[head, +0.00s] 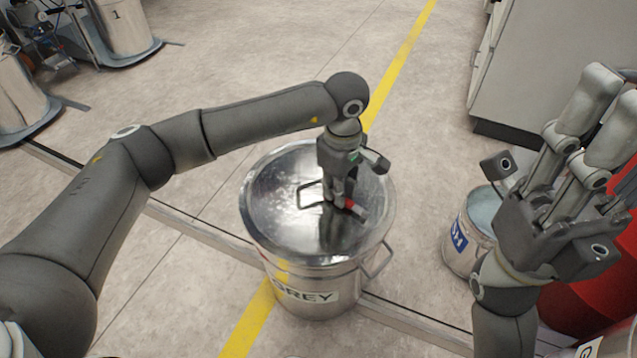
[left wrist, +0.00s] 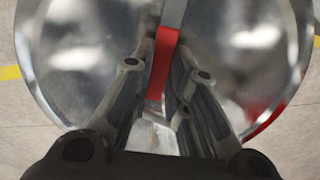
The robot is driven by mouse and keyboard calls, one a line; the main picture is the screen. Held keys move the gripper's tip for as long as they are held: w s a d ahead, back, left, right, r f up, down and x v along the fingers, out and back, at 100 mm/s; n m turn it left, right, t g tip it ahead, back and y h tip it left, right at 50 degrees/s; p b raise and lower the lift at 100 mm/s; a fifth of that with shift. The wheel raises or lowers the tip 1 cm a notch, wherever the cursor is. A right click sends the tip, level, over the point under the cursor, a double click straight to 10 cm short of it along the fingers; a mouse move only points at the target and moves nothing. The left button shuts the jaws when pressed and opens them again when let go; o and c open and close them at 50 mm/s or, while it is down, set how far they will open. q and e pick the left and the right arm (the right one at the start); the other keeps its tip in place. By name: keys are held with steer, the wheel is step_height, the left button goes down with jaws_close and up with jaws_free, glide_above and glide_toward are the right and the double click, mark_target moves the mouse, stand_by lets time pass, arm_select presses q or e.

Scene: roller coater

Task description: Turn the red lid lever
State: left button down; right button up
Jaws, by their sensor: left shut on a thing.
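The red lid lever (head: 353,208) lies on the shiny metal lid (head: 275,225) of a drum labelled GREY (head: 318,278). My left gripper (head: 338,203) reaches down onto the lid from above and is shut on the lever. In the left wrist view the red lever (left wrist: 162,62) runs between the two fingers (left wrist: 158,100), with the lid (left wrist: 85,60) behind. The fingers hide part of the lever and its pivot. My right gripper (head: 612,88) is raised at the right, fingers up, open and empty.
A smaller can with a blue label (head: 458,237) stands right of the drum, near a red container (head: 590,300). A grey cabinet (head: 545,70) is at the back right.

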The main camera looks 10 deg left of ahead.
arm_select(q)
steer(key=shift+a, duration=0.15)
steer(key=c, duration=1.4)
jaws_free()
